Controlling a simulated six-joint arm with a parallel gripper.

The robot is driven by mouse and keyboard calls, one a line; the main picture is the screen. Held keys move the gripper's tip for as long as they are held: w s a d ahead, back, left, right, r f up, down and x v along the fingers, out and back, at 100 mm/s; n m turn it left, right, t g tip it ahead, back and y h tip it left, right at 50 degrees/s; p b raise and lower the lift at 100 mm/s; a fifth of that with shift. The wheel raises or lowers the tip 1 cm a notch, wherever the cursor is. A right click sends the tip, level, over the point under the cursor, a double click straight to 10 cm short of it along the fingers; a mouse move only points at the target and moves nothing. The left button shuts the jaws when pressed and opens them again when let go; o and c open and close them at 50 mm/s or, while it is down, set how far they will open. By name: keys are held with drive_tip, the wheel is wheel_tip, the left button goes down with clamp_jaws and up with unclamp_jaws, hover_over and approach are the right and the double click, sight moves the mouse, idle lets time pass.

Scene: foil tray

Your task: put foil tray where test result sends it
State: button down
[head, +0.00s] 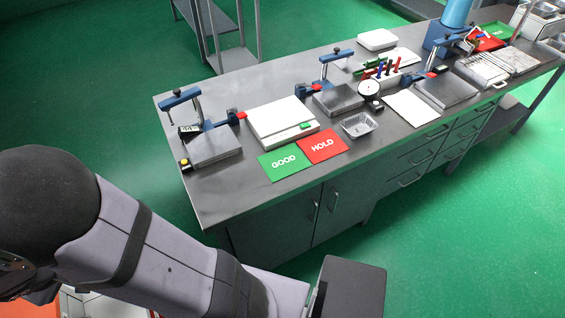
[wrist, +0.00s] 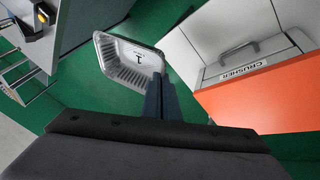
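A foil tray (wrist: 132,62) with a dark mark like a 1 on its bottom hangs at my gripper (wrist: 164,82) in the wrist view. The two dark fingers close over its rim at the right corner, and the tray is tilted above the green floor. My fingertips do not show in the head view. Another foil tray (head: 359,125) stands on the bench beside the red HOLD mat (head: 323,146). The green GOOD mat (head: 284,163) lies left of HOLD. Both mats look empty. No test result is readable.
In the wrist view, a grey and orange box (wrist: 258,92) labelled CRUSHER, with a handle, is right of my gripper.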

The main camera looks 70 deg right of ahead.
idle(0.4)
drive_tip(key=s+d+f+m+g+h+b, duration=0.15)
drive_tip(key=s+d+m, duration=0.3)
drive_tip(key=d, duration=0.85)
drive_tip(key=s+d+m+g, duration=0.35)
drive_tip(key=s+d, duration=0.25)
drive_tip(key=d, duration=0.8)
drive_tip(key=s+d+m+g, duration=0.1)
drive_tip(key=s+d+m, duration=0.1)
drive_tip(key=s+d, duration=0.3)
drive_tip(key=s+d+f+m+g+b, duration=0.1)
drive_tip(key=s+d+m, duration=0.2)
drive_tip(key=s, duration=0.8)
drive_tip(key=s+d+m+g+y, duration=0.1)
drive_tip(key=s+d+m, duration=0.2)
drive_tip(key=s+d, duration=0.4)
drive_tip(key=shift+s+d+f+b, duration=0.3)
drive_tip(key=shift+s+d+f, duration=0.1)
drive_tip(key=shift+d, duration=0.4)
drive_tip(key=w+d+r+n+t+h, duration=0.1)
drive_tip(key=w+d+r+n+t, duration=0.1)
drive_tip(key=n, duration=0.6)
drive_tip(key=shift+w+d+t, duration=0.8)
drive_tip(key=shift+w+t, duration=0.2)
drive_tip(key=shift+w, duration=0.7)
